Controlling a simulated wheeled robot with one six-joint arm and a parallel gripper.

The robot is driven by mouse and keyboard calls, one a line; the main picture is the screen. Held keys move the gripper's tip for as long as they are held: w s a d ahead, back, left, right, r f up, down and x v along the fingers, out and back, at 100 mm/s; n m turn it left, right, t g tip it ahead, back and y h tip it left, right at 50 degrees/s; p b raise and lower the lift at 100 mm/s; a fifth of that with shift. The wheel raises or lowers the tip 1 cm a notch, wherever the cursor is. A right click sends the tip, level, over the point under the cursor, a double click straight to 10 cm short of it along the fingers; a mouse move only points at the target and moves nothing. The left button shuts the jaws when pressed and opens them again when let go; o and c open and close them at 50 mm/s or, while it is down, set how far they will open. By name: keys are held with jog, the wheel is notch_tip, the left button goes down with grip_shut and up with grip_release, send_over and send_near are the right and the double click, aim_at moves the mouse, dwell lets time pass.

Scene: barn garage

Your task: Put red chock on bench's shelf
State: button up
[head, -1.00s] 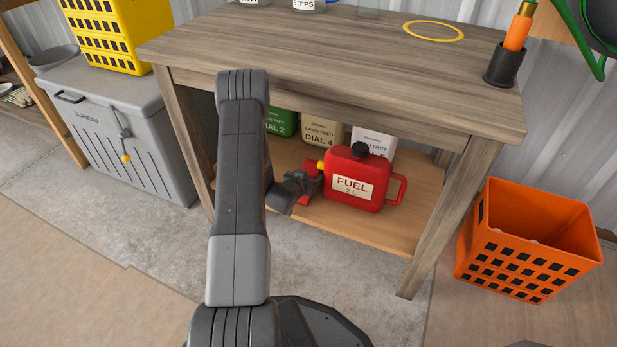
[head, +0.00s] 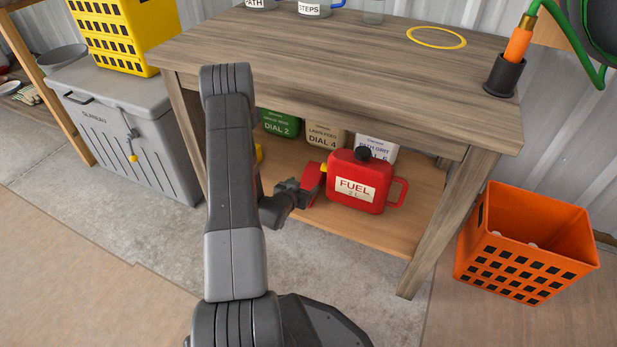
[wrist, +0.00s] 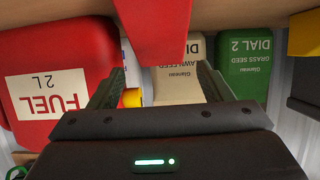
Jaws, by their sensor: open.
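The red chock (head: 314,179) is at the shelf (head: 398,232) under the wooden bench (head: 330,65), left of the red fuel can. In the wrist view the chock (wrist: 155,28) shows at the top, in front of the open fingertips and partly out of frame. My gripper (head: 308,193) is at the shelf's front, close beside the chock. Its jaws (wrist: 160,70) are open with a gap between them, and neither finger visibly presses on the chock. The chock's contact with the shelf is hidden.
The fuel can (head: 357,183) stands just right of the chock. Green (head: 280,123) and beige (head: 322,136) seed containers and a white one (head: 376,147) stand behind. An orange crate (head: 525,245) is right of the bench, a grey cooler (head: 130,130) left.

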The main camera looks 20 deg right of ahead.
aim_at(311, 176)
jog(key=shift+p+v, duration=0.3)
jog(key=shift+v, duration=1.5)
jog(key=shift+d, duration=0.1)
jog(key=b+x, duration=0.1)
jog(key=x, duration=0.3)
jog(key=b+x, duration=0.2)
jog(key=x, duration=0.2)
jog(key=b+x, duration=0.1)
jog(key=x, duration=0.3)
jog(key=shift+w+f+b, duration=0.1)
jog(key=shift+f+b, duration=0.2)
jog(key=shift+f, duration=0.15)
jog(key=shift+r+p, duration=0.65)
jog(key=shift+r, duration=0.5)
jog(key=shift+s+a+f, duration=0.1)
jog(key=shift+s+a, duration=0.4)
jog(key=shift+a, duration=0.15)
jog(key=shift+w+d, duration=0.1)
